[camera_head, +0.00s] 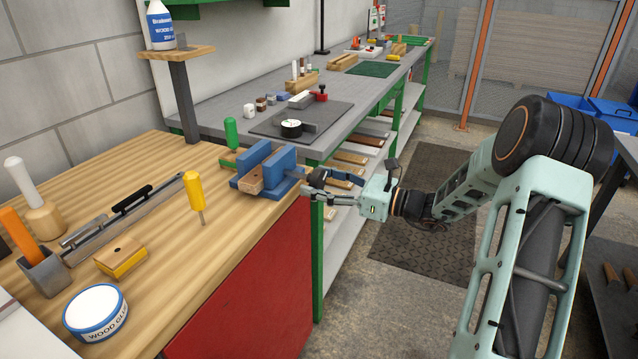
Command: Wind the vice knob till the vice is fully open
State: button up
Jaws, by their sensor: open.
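The blue vice (282,166) is at the right edge of the wooden bench. A light wooden block (251,182) sits at its jaws; I cannot tell whether it is clamped. The vice's screw end faces right, towards my gripper. My gripper (312,182) is open, its dark fingers pointing left at the right side of the vice, at about knob height. The knob is small and partly hidden by the fingers. I cannot tell whether they touch it or surround it.
A yellow-handled screwdriver (194,190) and a green-handled tool (231,132) stand near the vice. A glue tub (96,312), a yellow-and-wood block (121,258) and a tool rack (123,217) are on the left. A grey bench (215,112) lies behind.

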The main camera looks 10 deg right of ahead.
jog(key=shift+a, duration=0.1)
jog(key=shift+c, duration=0.4)
jog(key=c, duration=1.1)
jog(key=n+b, duration=0.2)
jog(key=n, duration=0.1)
jog(key=shift+w+f, duration=0.1)
jog(key=shift+f, duration=0.05)
jog(key=n+b, duration=0.2)
jog(key=n, duration=0.1)
jog(key=shift+n+b, duration=0.3)
jog(key=shift+b, duration=0.1)
jog(key=n+b, duration=0.3)
jog(key=n, duration=0.1)
jog(key=shift+b, duration=0.3)
jog(key=shift+n+b, duration=0.75)
jog(key=shift+n, duration=0.05)
jog(key=shift+w+r, duration=0.1)
jog(key=shift+r, duration=0.1)
